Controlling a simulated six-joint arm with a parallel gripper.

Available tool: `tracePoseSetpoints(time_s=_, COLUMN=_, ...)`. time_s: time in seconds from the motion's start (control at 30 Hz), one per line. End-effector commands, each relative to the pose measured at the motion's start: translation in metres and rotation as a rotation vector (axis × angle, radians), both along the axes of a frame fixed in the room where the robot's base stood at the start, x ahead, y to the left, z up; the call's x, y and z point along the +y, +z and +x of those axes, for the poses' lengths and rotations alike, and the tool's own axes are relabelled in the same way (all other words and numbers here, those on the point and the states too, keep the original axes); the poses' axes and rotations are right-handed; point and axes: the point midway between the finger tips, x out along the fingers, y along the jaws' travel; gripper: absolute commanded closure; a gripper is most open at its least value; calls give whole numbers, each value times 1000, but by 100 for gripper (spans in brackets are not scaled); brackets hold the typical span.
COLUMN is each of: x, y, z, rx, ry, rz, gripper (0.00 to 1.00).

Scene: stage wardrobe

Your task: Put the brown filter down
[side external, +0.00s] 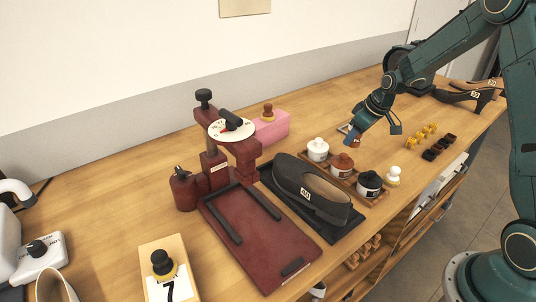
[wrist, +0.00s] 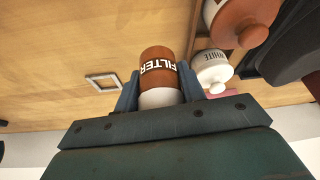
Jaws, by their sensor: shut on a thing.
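The brown filter (wrist: 158,66) is a short cylinder, brown with white "FILTER" lettering and a white lower part. My gripper (wrist: 160,92) is shut on it, with one blue finger on each side. In the side external view my gripper (side external: 355,136) is just behind the row of jars, and the brown filter (side external: 354,142) shows small at its tip. It seems to be held above the table; the exact gap cannot be told. A small pale square frame (wrist: 103,83) lies on the table to the left of the filter in the wrist view.
A wooden tray (side external: 378,201) holds white (side external: 318,149), brown (side external: 342,164) and black (side external: 369,184) jars close to my gripper. A dark shoe (side external: 310,190), a red press (side external: 245,240) and a pink block (side external: 272,128) stand left. Small yellow pieces (side external: 420,137) stand right. Bare tabletop lies behind the jars.

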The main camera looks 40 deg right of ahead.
Motion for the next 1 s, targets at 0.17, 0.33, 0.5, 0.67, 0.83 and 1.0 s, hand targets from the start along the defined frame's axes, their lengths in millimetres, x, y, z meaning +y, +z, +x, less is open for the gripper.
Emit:
tracePoseSetpoints(time_s=0.17, x=0, y=-4, z=0, rx=1, ry=0, rz=1, gripper=84)
tracePoseSetpoints(time_s=0.33, x=0, y=-22, z=0, rx=2, ry=-1, rz=1, gripper=84)
tracePoseSetpoints(time_s=0.5, x=0, y=-39, z=0, rx=1, ry=-1, rz=1, gripper=84)
tracePoseSetpoints(time_s=0.67, x=0, y=-43, z=0, rx=0, ry=0, rz=0, gripper=84)
tracePoseSetpoints(time_s=0.83, x=0, y=-42, z=0, rx=-1, ry=0, rz=0, gripper=84)
tracePoseSetpoints(time_s=1.0, x=0, y=-45, z=0, rx=0, ry=0, rz=0, gripper=84)
